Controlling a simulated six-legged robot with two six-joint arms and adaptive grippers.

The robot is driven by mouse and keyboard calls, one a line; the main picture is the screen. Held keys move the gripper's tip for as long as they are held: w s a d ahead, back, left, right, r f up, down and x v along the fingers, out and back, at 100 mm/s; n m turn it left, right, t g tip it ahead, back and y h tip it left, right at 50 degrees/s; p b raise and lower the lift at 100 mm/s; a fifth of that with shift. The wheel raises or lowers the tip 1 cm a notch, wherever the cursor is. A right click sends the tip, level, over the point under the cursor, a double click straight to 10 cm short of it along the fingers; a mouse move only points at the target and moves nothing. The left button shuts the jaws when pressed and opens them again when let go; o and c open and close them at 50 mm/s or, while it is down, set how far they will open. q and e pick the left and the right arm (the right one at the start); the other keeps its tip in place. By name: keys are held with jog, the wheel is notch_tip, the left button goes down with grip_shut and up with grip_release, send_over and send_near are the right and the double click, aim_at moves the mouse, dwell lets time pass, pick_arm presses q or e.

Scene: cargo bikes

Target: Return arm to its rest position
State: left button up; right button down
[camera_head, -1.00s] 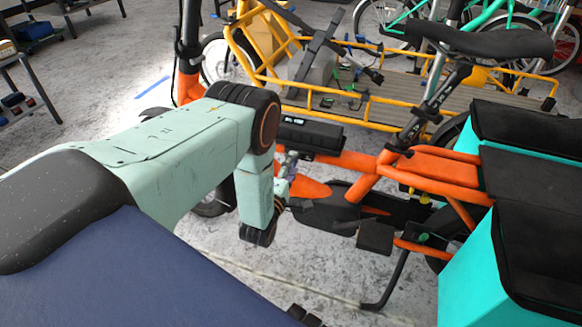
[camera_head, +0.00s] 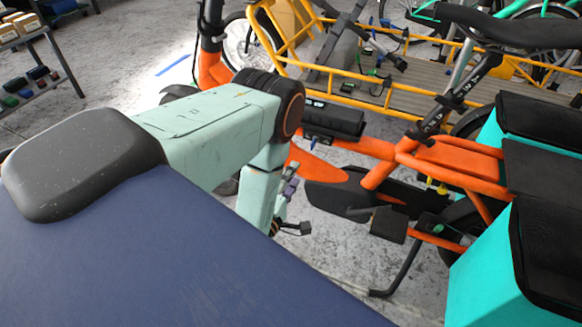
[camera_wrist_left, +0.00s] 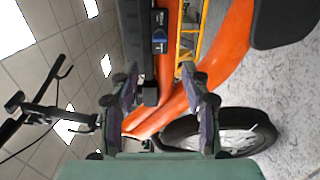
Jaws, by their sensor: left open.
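My left arm, pale green with dark grey joints, reaches in from the left in the head view and bends down at its elbow. My left gripper (camera_head: 290,208) hangs beside the lower arm link, partly hidden by it, in front of the orange cargo bike (camera_head: 462,166). In the left wrist view the gripper (camera_wrist_left: 160,105) shows two spread dark fingers with nothing between their pads. The orange bike frame (camera_wrist_left: 232,45) lies beyond the fingers, apparently apart from them. My right gripper is not in view.
The orange bike carries turquoise bags (camera_head: 490,255) with black tops at the right. A yellow cargo bike (camera_head: 425,103) stands behind it. A shelf (camera_head: 40,85) with small items is at the upper left. Grey floor is clear between the shelf and my arm.

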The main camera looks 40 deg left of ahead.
pick_arm(q)
jog(key=shift+s, duration=0.25)
dwell(0.4)
jog(key=s+d+f+m+g+h+p, duration=0.1)
jog(key=s+d+f+m+g, duration=0.1)
jog(key=s+f+m+g, duration=0.35)
jog(key=s+d+f+m+g+h+p, duration=0.1)
jog(key=s+d+f+m+g, duration=0.2)
jog(key=s+f+m+g, duration=0.3)
jog(key=s+d+r+m+g+h+p, duration=0.1)
jog(key=s+d+r+m+g+p, duration=0.15)
jog(key=s, duration=0.45)
jog(key=s+d+r+m+g+h+p, duration=0.1)
jog(key=s+d+r+m+g, duration=0.1)
jog(key=s+r+m, duration=0.35)
jog(key=s+r+p, duration=0.1)
jog(key=r+p, duration=0.1)
jog(key=r, duration=0.2)
jog(key=s+d+r+g+p, duration=0.1)
jog(key=s+r+p, duration=0.1)
jog(key=r, duration=0.2)
jog(key=shift+s+m+g+p, duration=0.3)
jog(key=shift+m+p, duration=0.05)
jog(key=shift+m, duration=0.1)
